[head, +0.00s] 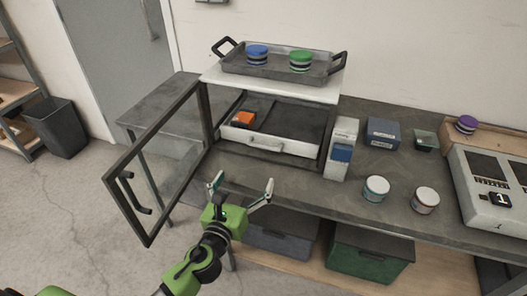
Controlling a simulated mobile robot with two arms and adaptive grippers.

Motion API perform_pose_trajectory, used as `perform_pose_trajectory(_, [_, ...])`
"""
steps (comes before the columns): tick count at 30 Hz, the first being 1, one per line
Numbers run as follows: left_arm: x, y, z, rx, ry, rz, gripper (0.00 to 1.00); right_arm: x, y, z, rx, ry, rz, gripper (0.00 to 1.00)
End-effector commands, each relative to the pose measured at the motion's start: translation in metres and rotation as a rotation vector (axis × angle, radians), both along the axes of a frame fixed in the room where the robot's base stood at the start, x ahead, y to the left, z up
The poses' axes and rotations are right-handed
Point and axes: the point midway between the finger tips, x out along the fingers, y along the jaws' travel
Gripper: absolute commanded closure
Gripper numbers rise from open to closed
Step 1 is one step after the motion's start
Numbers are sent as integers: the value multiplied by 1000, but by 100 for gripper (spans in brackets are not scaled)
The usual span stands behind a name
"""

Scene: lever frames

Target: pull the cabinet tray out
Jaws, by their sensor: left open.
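The cabinet (329,122) stands on the grey workbench with its framed glass door (155,165) swung open to the left. Inside it is the cabinet tray (290,147), with a light front and a handle (266,143) in the middle of that front. An orange object (243,119) is in the tray's left part. My left gripper (243,184) is open and empty, in front of and below the cabinet near the bench's front edge, apart from the tray handle. My right gripper is not in view.
A dark tray (277,75) with a blue and a green container sits on the cabinet. A white carton (341,148) stands close to the cabinet's right side. Jars (376,189), small boxes (383,133) and a machine (480,185) occupy the bench farther right.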

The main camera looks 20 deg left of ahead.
Motion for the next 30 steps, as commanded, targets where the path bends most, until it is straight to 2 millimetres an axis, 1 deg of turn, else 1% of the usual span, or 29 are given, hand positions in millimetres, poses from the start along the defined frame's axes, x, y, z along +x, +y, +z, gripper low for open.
perform_pose_trajectory(1, [1,-4,5,48,-20,-16,7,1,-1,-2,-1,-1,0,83])
perform_pose_trajectory(3, [3,-6,11,92,-35,-27,7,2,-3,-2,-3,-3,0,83])
perform_pose_trajectory(5, [7,-8,13,108,-41,-30,7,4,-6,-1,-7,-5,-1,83])
perform_pose_trajectory(8, [18,-8,14,109,-42,-30,7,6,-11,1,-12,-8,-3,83])
perform_pose_trajectory(13, [50,-9,14,105,-40,-29,7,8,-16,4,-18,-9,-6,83])
perform_pose_trajectory(21, [104,-11,12,103,-39,-29,7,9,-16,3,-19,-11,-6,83])
perform_pose_trajectory(24, [120,-11,12,102,-39,-29,7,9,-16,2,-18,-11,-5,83])
perform_pose_trajectory(27, [130,-12,12,103,-38,-29,7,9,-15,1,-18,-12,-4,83])
perform_pose_trajectory(30, [137,-12,11,103,-37,-29,7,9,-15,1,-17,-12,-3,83])
